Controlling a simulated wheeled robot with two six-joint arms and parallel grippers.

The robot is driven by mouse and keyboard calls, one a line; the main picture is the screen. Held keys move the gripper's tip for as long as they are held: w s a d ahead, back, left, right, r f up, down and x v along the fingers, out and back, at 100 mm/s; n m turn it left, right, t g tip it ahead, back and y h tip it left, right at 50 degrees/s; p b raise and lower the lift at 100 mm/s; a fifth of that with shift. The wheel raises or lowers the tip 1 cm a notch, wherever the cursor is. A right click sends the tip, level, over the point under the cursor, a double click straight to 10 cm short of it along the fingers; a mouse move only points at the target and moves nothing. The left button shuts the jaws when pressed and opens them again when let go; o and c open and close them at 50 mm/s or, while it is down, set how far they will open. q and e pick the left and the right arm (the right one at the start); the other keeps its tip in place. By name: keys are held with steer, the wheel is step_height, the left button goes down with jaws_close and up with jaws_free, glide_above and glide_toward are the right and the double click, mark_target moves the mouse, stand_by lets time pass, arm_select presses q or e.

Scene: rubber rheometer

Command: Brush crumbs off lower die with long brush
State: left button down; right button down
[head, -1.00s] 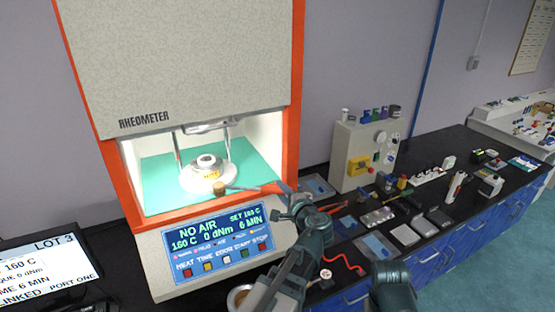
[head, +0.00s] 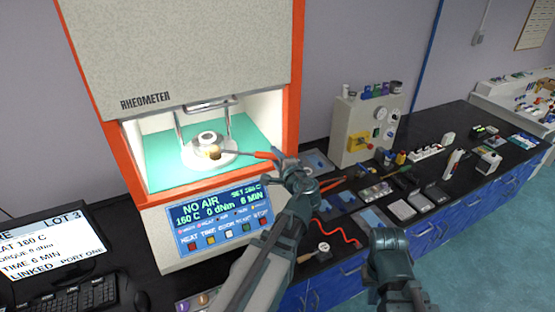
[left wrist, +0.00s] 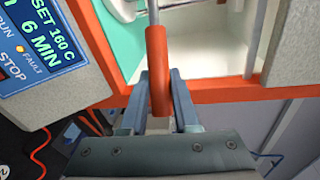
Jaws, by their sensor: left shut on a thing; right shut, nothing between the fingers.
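My left gripper (head: 282,162) is shut on the orange-red handle of the long brush (head: 262,154). In the left wrist view, the handle (left wrist: 158,68) stands between the two fingers and runs up into the chamber. The brush's thin shaft reaches left, and its tan head (head: 214,153) is at the front of the lower die (head: 207,140), over its pale round base. I cannot tell whether the bristles touch it. Crumbs are too small to make out. My right gripper (head: 388,238) is shut and empty, low at the right, away from the rheometer.
The orange frame (head: 292,90) of the rheometer opening surrounds the chamber, with thin posts beside the die. The control panel (head: 222,212) is below. A monitor (head: 50,245) stands at left. Tools and small devices crowd the black bench (head: 440,190) at right.

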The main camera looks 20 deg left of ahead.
arm_select(q)
steer(key=a+b+x, duration=0.1)
steer(key=b+x, duration=0.1)
steer(key=x, duration=1.4)
steer(key=shift+a+r, duration=0.2)
steer(key=shift+r, duration=0.1)
steer(key=shift+s+f, duration=0.1)
steer(key=shift+f, duration=0.2)
stand_by(1.0)
steer(key=x, duration=0.3)
steer(key=shift+a+r, duration=0.1)
steer(key=shift+r, duration=0.2)
steer(key=shift+s, duration=0.1)
steer(key=v, duration=0.3)
steer(key=shift+f+b, duration=0.3)
stand_by(0.3)
